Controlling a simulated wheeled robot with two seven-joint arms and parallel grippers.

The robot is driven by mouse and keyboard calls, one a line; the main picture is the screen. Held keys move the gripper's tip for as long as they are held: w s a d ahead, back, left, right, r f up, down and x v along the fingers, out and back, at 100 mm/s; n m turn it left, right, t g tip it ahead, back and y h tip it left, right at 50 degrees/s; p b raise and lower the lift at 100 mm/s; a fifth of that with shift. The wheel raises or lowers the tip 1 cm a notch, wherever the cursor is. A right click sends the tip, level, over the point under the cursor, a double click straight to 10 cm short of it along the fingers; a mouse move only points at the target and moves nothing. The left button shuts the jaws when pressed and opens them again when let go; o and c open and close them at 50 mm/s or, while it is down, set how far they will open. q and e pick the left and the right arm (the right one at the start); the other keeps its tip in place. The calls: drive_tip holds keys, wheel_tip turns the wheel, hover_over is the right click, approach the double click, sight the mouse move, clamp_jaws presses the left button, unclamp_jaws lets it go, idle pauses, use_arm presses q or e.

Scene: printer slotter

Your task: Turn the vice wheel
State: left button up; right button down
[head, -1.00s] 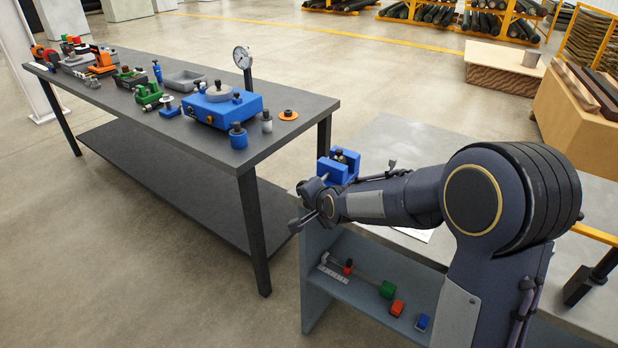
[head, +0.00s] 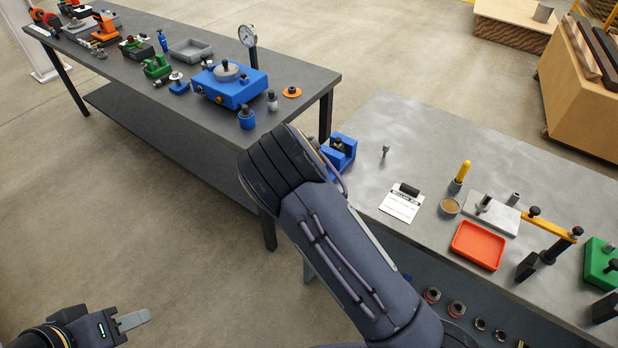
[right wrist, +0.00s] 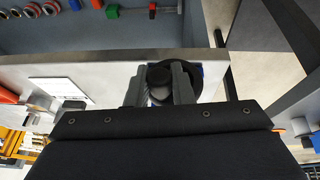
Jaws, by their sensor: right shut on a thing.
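The blue vice (head: 341,150) stands at the left end of the grey bench on the right, partly hidden behind my right arm. In the right wrist view, a round dark wheel (right wrist: 158,76) sits between the two grey fingers of my right gripper (right wrist: 161,88). The gripper is shut on it, and a bit of blue shows just beside the fingers. The head view hides this gripper behind its own arm. My left gripper (head: 130,321) is over the floor at the lower left, far from the vice; its finger gap cannot be made out.
The grey bench (head: 450,140) also holds a paper card (head: 402,205), a red tray (head: 478,245), a yellow-handled tool (head: 460,173) and an orange-armed fixture (head: 545,228). A long dark table (head: 190,135) with several fixtures stands at the left. A shelf runs under the bench.

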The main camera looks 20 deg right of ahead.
drive_tip(key=shift+w+a+g+h, duration=0.1)
drive_tip(key=shift+w+g+h, duration=0.15)
drive_tip(key=shift+g+h, duration=0.4)
drive_tip(key=shift+w+a+n+g+h+b, duration=0.15)
drive_tip(key=shift+n+g+h+b, duration=0.25)
drive_tip(key=shift+g+h+b, duration=0.2)
drive_tip(key=shift+w+a+n+g+h+b, duration=0.2)
drive_tip(key=shift+g+h+b, duration=0.4)
drive_tip(key=shift+g+b, duration=0.2)
drive_tip(key=shift+w+a+n+g+h+b, duration=0.1)
drive_tip(key=shift+n+g+h+b, duration=0.1)
drive_tip(key=shift+g+h+b, duration=0.45)
drive_tip(key=c, duration=1.3)
unclamp_jaws()
drive_tip(key=shift+d, duration=0.1)
drive_tip(key=shift+r, duration=0.1)
drive_tip(key=shift+r, duration=0.1)
